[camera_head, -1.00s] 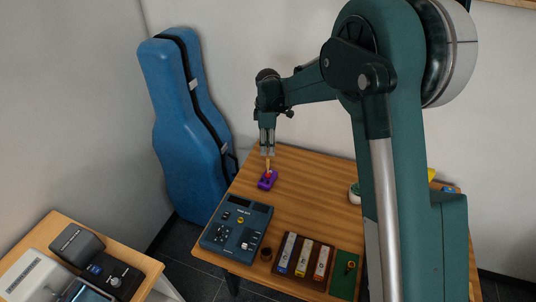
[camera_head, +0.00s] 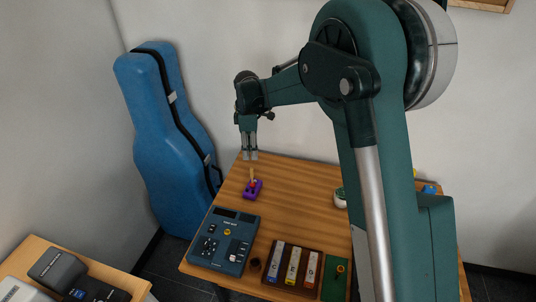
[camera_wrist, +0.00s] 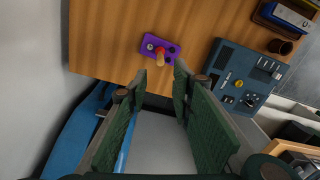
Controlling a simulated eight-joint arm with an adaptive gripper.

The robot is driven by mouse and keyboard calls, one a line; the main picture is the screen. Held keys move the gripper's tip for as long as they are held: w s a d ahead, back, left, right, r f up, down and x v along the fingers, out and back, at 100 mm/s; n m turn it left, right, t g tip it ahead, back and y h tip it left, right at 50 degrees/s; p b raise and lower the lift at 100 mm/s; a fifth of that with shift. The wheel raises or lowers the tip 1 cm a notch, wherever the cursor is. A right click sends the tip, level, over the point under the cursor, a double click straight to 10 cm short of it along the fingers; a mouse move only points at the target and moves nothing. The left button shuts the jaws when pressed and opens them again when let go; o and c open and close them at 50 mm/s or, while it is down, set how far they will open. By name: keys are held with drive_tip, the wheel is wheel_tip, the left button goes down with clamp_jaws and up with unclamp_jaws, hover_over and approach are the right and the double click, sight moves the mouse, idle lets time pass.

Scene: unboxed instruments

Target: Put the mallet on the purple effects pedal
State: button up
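The purple effects pedal (camera_head: 251,192) lies on the wooden table near its far left edge; it also shows in the wrist view (camera_wrist: 172,55). The mallet, with a light wooden handle (camera_head: 253,174) and a red head, stands roughly upright on the pedal, head down. In the wrist view the mallet (camera_wrist: 159,60) points toward the camera from the pedal. My gripper (camera_head: 250,157) is above the mallet, apart from it. The wrist view shows my gripper's fingers (camera_wrist: 160,76) open with nothing between them.
A blue-grey drum machine (camera_head: 222,240) lies nearer on the table (camera_head: 300,190). A brown tray (camera_head: 291,291) with several coloured bottles or boxes, a small brown cup (camera_head: 256,264) and a green board (camera_head: 335,279) are beside it. A blue instrument case (camera_head: 165,140) leans on the wall.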

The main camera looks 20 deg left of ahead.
drive_tip(key=shift+d+r, duration=0.1)
drive_tip(key=s+d+r+m+t, duration=0.1)
drive_tip(key=s+d+r+m, duration=0.2)
drive_tip(key=d+r, duration=0.5)
drive_tip(key=s+d+r+m+t+y, duration=0.1)
drive_tip(key=s+d+r+m, duration=0.3)
drive_tip(key=d, duration=0.7)
drive_tip(key=s+d+r+m+t, duration=0.1)
drive_tip(key=s+d+r+m, duration=0.15)
drive_tip(key=d+r, duration=0.6)
drive_tip(key=s+d+r+m+t, duration=0.15)
drive_tip(key=s+d+m, duration=0.35)
drive_tip(key=s+d, duration=0.8)
drive_tip(key=s+d+f+m+t+h, duration=0.1)
drive_tip(key=s+d+f+m, duration=0.4)
drive_tip(key=s+d, duration=0.6)
drive_tip(key=shift+s+d+m+t, duration=0.15)
drive_tip(key=shift+s+m+t, duration=0.6)
drive_tip(key=shift+s+t, duration=0.15)
